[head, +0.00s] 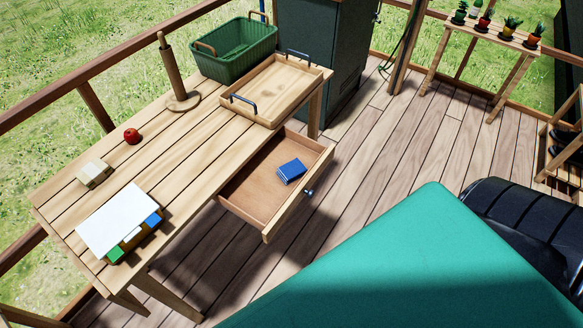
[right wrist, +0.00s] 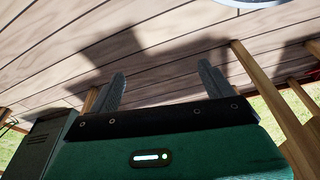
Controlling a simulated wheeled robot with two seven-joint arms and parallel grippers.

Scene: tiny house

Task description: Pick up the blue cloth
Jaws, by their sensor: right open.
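A small blue folded item (head: 291,171), which looks like the blue cloth, lies in the open drawer (head: 245,195) of the wooden table, toward the drawer's right side. Another small blue piece (head: 153,219) shows at the edge of a white panel on the table; I cannot tell whether it is cloth. My right gripper (right wrist: 160,78) is open and empty in the right wrist view, with the plank floor beyond its fingers. No blue item shows in that view. My left gripper is in neither view.
The table holds a green basket (head: 233,50), a wooden tray (head: 275,90), an upright wooden holder (head: 173,75), a red round object (head: 132,136), a beige block (head: 93,173) and the white panel (head: 115,217). A dark cabinet (head: 322,50) stands behind. Plank floor (head: 425,135) beside the drawer is clear.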

